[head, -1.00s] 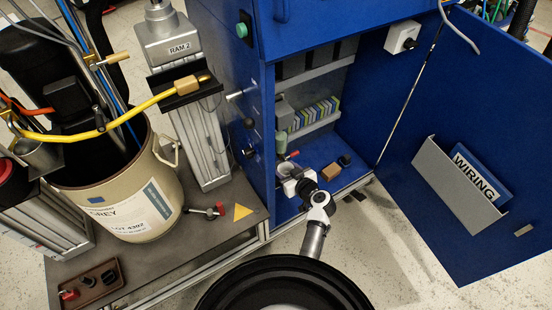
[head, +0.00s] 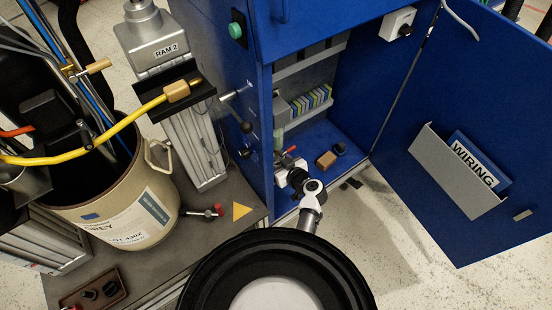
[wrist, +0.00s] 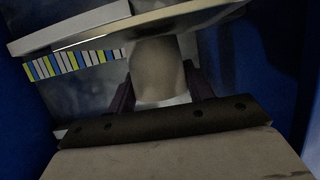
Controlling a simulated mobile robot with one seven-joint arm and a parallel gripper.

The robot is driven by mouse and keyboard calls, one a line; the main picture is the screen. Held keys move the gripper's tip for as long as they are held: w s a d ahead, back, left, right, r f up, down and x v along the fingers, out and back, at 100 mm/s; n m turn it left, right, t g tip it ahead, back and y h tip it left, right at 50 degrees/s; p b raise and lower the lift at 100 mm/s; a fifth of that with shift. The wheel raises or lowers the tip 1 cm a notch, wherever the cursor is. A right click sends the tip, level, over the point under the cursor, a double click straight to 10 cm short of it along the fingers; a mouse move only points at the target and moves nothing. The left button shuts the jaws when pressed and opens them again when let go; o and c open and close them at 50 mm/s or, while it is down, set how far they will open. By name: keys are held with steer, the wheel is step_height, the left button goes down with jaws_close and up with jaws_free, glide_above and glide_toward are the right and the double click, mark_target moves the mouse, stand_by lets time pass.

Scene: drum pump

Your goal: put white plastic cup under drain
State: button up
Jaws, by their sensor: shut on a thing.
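My gripper (wrist: 162,92) is low inside the open blue cabinet, in shadow. In the wrist view its dark fingers stand on both sides of a pale, dim, rounded body, which looks like the white plastic cup (wrist: 158,70). The gripper is shut on it. In the head view my wrist hides most of the cup and fingers.
The blue cabinet door (head: 475,120) stands open at the right. A brown block (head: 326,160) and a dark round knob (head: 340,149) are on the cabinet floor. Striped terminals (head: 311,103) sit above.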

steer(key=shift+f+b, duration=0.3)
steer(key=shift+b, duration=0.1)
steer(key=o, duration=0.9)
steer(key=shift+r, duration=0.1)
steer(key=shift+o, duration=0.2)
steer(key=shift+r, duration=0.1)
steer(key=shift+r+p, duration=0.2)
steer(key=shift+p, duration=0.35)
steer(key=b+v, duration=0.1)
steer(key=v, duration=1.1)
